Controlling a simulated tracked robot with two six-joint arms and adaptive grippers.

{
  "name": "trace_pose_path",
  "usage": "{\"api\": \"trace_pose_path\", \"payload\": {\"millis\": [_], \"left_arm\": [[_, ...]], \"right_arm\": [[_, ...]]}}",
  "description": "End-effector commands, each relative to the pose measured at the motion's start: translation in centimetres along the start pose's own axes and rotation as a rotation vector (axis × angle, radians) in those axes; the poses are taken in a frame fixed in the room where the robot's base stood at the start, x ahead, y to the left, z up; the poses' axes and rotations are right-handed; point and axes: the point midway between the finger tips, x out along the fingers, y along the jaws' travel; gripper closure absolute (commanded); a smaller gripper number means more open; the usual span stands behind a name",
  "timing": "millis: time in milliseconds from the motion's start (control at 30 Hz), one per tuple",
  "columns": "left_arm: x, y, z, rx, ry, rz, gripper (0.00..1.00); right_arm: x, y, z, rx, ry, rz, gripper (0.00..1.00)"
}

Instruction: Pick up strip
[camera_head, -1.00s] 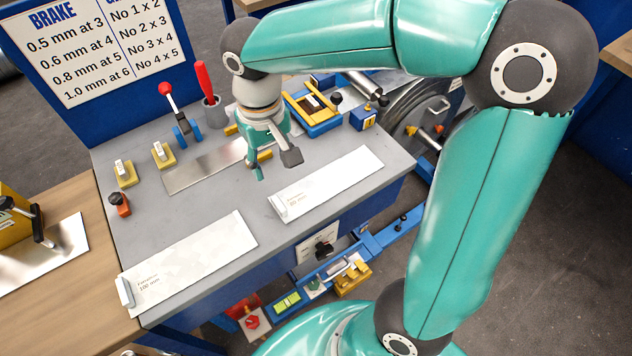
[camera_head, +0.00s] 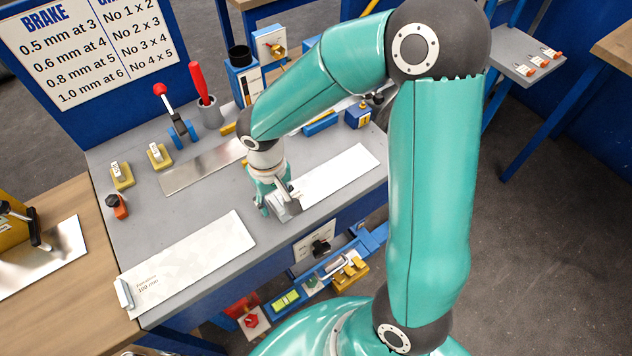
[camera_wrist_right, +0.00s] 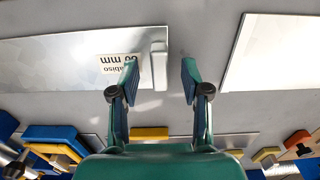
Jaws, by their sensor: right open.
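A pale strip (camera_head: 340,174) with a printed label lies flat on the grey bench top, partly covered by my right gripper. It also shows at upper left in the right wrist view (camera_wrist_right: 60,62), with a small pale end block (camera_wrist_right: 158,66). A second pale strip (camera_head: 195,262), labelled 100 mm, lies at the bench's front left, and one shows at the right in the wrist view (camera_wrist_right: 275,55). My right gripper (camera_head: 280,207) is open at the near end of the first strip. In the wrist view its fingers (camera_wrist_right: 160,82) stand either side of the end block. My left gripper is not in view.
A bare metal sheet (camera_head: 205,166) lies behind the strips. Yellow blocks (camera_head: 121,176), a red-handled tool (camera_head: 203,85) and a red-knobbed lever (camera_head: 172,110) stand at the back left. A sign (camera_head: 90,45) rises behind. Bench room is clear between the two strips.

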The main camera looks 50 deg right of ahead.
Motion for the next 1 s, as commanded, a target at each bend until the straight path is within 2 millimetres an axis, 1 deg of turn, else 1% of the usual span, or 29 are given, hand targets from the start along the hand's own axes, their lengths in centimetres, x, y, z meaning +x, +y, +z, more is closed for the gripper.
{"api": "trace_pose_path", "payload": {"millis": [233,467,500,533,1000], "left_arm": [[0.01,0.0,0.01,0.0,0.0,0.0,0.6],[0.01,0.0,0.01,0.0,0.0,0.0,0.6],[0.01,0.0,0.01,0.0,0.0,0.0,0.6],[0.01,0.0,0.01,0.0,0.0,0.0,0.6],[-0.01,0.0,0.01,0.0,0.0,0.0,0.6]], "right_arm": [[0.2,0.01,-0.01,-0.001,0.0,0.0,0.53],[0.18,-0.01,-0.01,-0.001,0.0,0.0,0.91],[0.17,-0.01,-0.01,-0.001,0.001,0.0,0.98],[0.17,-0.01,-0.01,-0.001,0.001,0.0,1.0],[-0.15,0.0,-0.06,0.0,0.002,0.0,1.0]]}}
